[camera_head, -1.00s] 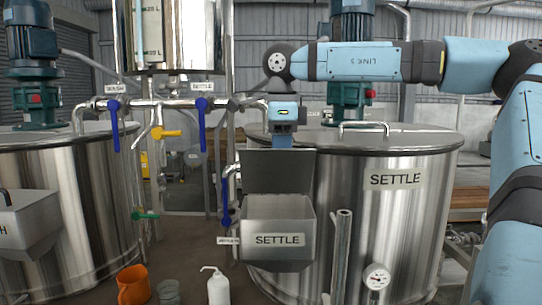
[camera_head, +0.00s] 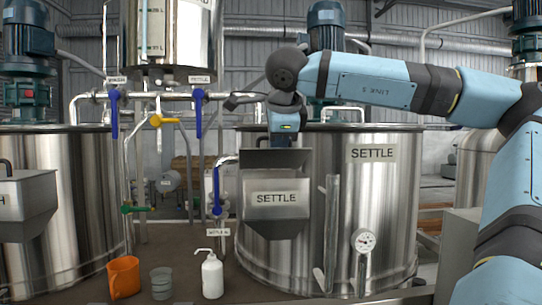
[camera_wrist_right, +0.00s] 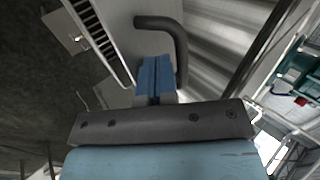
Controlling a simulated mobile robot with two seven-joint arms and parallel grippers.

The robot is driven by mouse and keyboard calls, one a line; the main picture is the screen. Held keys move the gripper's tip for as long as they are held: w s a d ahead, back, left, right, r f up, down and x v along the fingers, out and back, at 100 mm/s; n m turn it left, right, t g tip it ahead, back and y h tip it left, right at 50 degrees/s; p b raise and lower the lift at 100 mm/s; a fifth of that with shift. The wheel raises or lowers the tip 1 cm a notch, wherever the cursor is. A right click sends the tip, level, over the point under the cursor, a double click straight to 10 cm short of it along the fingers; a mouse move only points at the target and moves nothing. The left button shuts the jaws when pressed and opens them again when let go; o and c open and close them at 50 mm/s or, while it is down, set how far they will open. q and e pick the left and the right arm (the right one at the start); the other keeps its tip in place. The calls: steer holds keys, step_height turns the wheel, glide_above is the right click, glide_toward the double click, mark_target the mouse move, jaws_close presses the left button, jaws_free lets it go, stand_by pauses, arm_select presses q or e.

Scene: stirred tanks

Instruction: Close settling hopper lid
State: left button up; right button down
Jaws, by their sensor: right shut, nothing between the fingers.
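The settling hopper (camera_head: 277,212) is a grey metal box labelled SETTLE on the front of the SETTLE tank. Its lid (camera_head: 262,159) is a flat grey panel above the hopper's back edge, raised and clear of the hopper front. My right gripper (camera_head: 281,139) is at the lid's upper edge, pointing down. In the right wrist view its blue fingers (camera_wrist_right: 155,70) are shut together and empty, beside a dark curved handle (camera_wrist_right: 178,42) on a grey surface. I cannot tell whether they touch the lid. My left gripper is out of view.
The SETTLE tank (camera_head: 385,200) stands behind the hopper. A blue-handled valve (camera_head: 217,192) is close to its left.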

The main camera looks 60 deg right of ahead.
steer(key=shift+s+a+f+t+h+b, duration=0.15)
steer(key=shift+f+b, duration=0.15)
steer(key=shift+f, duration=0.15)
steer(key=shift+s+a+f+t+h+b, duration=0.15)
steer(key=shift+f+b, duration=0.1)
steer(key=shift+f, duration=0.2)
steer(key=shift+s+a+f+b, duration=0.15)
steer(key=shift+f+b, duration=0.1)
steer(key=shift+b, duration=0.2)
steer(key=shift+s+a+f+b, duration=0.15)
steer(key=shift+a+f+b, duration=0.05)
steer(key=shift+f+b, duration=0.5)
steer(key=shift+s+a+f+b, duration=0.1)
steer(key=shift+a+f+b, duration=0.05)
steer(key=shift+f+b, duration=0.55)
steer(key=shift+f, duration=0.2)
steer(key=shift+s+a, duration=0.1)
steer(key=shift+a, duration=0.05)
